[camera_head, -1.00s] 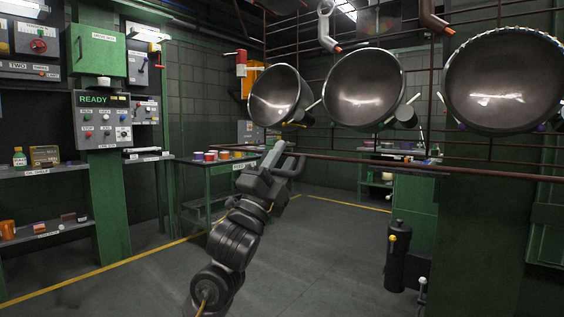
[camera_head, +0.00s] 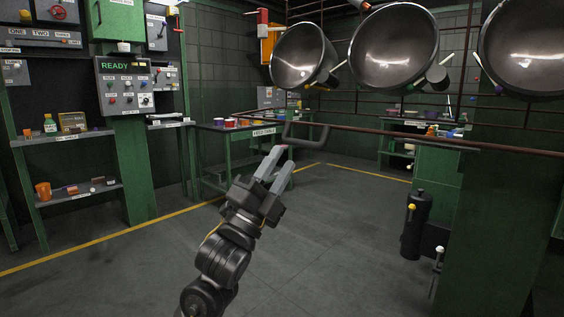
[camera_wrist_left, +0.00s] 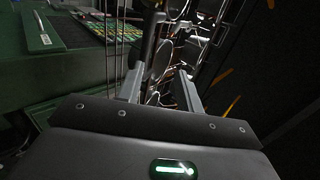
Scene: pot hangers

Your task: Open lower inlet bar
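The lower inlet bar (camera_head: 400,134) is a thin reddish-brown rail running across the head view below the hanging pots. A dark loop handle (camera_head: 318,144) hangs near its left end. My left gripper (camera_head: 281,158) is just below and left of this handle, its two grey fingers apart and pointing up toward it. The fingers also show apart in the left wrist view (camera_wrist_left: 158,88), with dark shapes beyond them that I cannot identify surely. No grip on the handle shows. My right gripper is not in view.
Several metal pots (camera_head: 394,46) hang above the bar. A green panel (camera_head: 490,220) stands at the right, with a black cylinder (camera_head: 416,225) beside it. A control box marked READY (camera_head: 125,85) and shelves (camera_head: 70,138) are at the left. The floor (camera_head: 330,230) between is clear.

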